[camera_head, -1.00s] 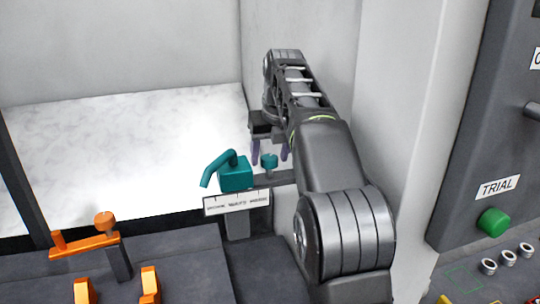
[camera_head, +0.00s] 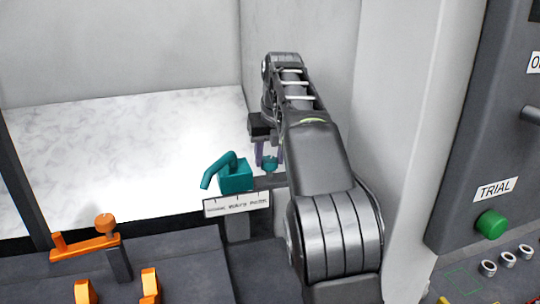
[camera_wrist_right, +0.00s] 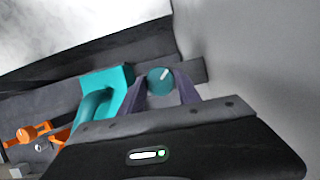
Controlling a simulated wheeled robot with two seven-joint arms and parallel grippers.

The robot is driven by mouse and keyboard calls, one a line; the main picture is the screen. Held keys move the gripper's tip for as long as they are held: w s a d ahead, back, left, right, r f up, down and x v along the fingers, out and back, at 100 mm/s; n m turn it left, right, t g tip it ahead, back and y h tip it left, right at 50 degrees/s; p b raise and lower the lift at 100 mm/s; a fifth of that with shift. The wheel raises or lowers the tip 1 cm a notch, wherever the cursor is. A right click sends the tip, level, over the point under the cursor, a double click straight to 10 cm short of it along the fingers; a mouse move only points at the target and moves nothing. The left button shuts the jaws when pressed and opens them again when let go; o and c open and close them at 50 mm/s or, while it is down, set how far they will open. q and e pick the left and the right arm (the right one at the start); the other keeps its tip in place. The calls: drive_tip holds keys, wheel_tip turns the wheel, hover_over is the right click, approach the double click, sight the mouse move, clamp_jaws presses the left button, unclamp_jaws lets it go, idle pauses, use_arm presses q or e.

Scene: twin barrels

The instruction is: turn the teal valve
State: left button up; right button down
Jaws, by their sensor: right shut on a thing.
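The teal valve has a block body with a bent spout (camera_head: 235,177) and a small round knob (camera_head: 270,163) to its right. A white label plate (camera_head: 236,205) is fixed below the body. My right gripper (camera_head: 268,160) reaches down over the knob, with its two purple fingers on either side of it. In the right wrist view the knob (camera_wrist_right: 160,81) with a pale mark line sits between the fingers, and the gripper is shut on it. The teal body (camera_wrist_right: 105,88) is beside the left finger there. My left gripper is not in view.
An orange valve handle (camera_head: 86,245) with a round knob stands at the lower left, with orange parts (camera_head: 150,285) nearby. A grey wall rises close to the right of my arm. A panel with a green button (camera_head: 492,223) is at the far right. The white marbled surface (camera_head: 120,150) is clear.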

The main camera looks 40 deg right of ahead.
drive_tip(key=shift+s+a+f+m, duration=0.1)
drive_tip(key=shift+a+f+m, duration=0.05)
drive_tip(key=shift+f+m, duration=0.15)
drive_tip(key=p, duration=0.1)
drive_tip(key=m+p, duration=0.1)
drive_tip(key=shift+r+g+h+p, duration=0.25)
drive_tip(key=shift+g+h+p, duration=0.05)
drive_tip(key=shift+p, duration=0.1)
drive_tip(key=shift+m, duration=0.5)
drive_tip(key=shift+f, duration=0.1)
drive_tip(key=c, duration=0.9)
unclamp_jaws()
drive_tip(key=shift+o, duration=0.2)
drive_tip(key=shift+r, duration=0.2)
